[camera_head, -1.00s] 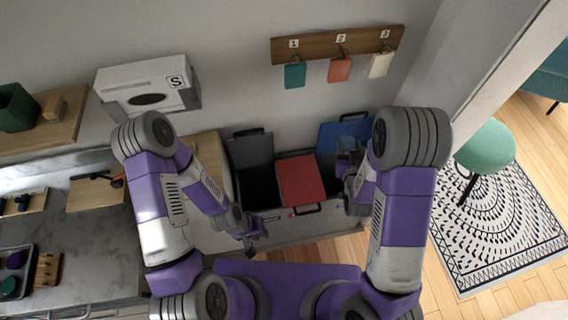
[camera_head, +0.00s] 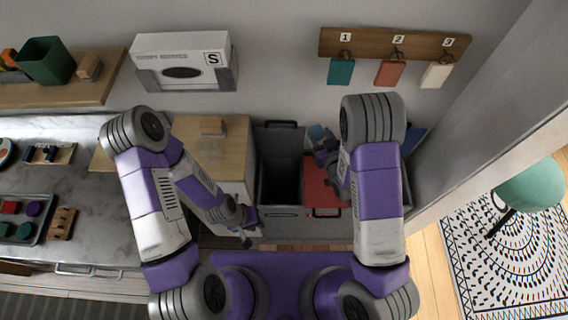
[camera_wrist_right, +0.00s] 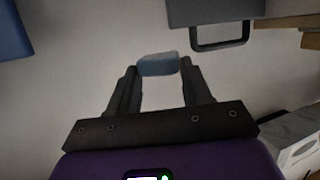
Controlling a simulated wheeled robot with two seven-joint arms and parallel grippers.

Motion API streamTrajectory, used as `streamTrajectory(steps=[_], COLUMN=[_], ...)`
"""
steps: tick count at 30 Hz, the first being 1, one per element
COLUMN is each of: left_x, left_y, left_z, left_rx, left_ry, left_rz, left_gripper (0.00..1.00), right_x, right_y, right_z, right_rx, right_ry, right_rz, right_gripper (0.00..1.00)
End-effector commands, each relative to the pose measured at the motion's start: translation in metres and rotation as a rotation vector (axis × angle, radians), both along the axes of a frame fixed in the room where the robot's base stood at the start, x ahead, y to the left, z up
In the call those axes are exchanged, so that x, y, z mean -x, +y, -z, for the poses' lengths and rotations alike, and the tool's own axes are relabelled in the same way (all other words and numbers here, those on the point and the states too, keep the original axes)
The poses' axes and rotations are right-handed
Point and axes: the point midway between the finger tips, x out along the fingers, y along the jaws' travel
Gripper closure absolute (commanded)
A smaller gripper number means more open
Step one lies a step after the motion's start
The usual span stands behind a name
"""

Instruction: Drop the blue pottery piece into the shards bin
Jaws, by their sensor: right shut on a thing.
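The blue pottery piece (camera_head: 317,132) is pinched between the fingertips of my right gripper (camera_head: 322,148). It shows clearly at the fingertips in the right wrist view (camera_wrist_right: 158,64). In the head view the gripper and piece appear over the back of the red-lidded bin (camera_head: 318,190), just right of the open grey bin (camera_head: 281,208). The grey bin has its lid up and a dark interior. I cannot read which bin is for shards. My left gripper (camera_head: 246,238) hangs low at the front left of the bins; its jaws are too small to judge.
A blue lid (camera_head: 416,137) stands up behind my right arm. A wooden-topped cabinet (camera_head: 222,150) adjoins the grey bin on the left. A white box (camera_head: 182,60) and a rack with numbered tags (camera_head: 396,43) are on the wall. The grey lid's handle (camera_wrist_right: 220,40) shows in the wrist view.

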Motion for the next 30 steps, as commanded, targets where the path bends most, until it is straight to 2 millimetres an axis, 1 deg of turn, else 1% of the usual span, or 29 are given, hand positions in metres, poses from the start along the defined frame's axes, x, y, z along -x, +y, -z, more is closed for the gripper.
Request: streamTrajectory(steps=[1,3,6,9,12,15,20,30], left_x=[0.000,0.000,0.000,0.000,0.000,0.000,0.000,0.000], left_y=[0.000,0.000,0.000,0.000,0.000,0.000,0.000,0.000], left_z=[0.015,0.024,0.034,0.041,0.045,0.048,0.054,0.084], left_rx=[0.000,0.000,0.000,0.000,0.000,0.000,0.000,0.000], left_ry=[0.000,0.000,0.000,0.000,0.000,0.000,0.000,0.000], left_rz=[0.000,0.001,0.001,0.001,0.001,0.001,0.001,0.001], left_gripper=[0.77,0.77,0.77,0.77,0.77,0.77,0.77,0.77], right_x=[-0.001,0.000,0.005,0.012,0.018,0.021,0.022,0.022], right_y=[0.014,0.034,0.059,0.077,0.088,0.094,0.095,0.094], right_z=[0.029,0.052,0.081,0.104,0.118,0.125,0.134,0.173], right_rx=[0.006,0.006,0.002,-0.004,-0.010,-0.013,-0.013,-0.013], right_ry=[0.004,0.005,0.011,0.020,0.027,0.029,0.030,0.030], right_rz=[-0.073,-0.172,-0.296,-0.392,-0.457,-0.488,-0.494,-0.492], right_gripper=[0.82,0.82,0.82,0.82,0.82,0.82,0.82,0.82])
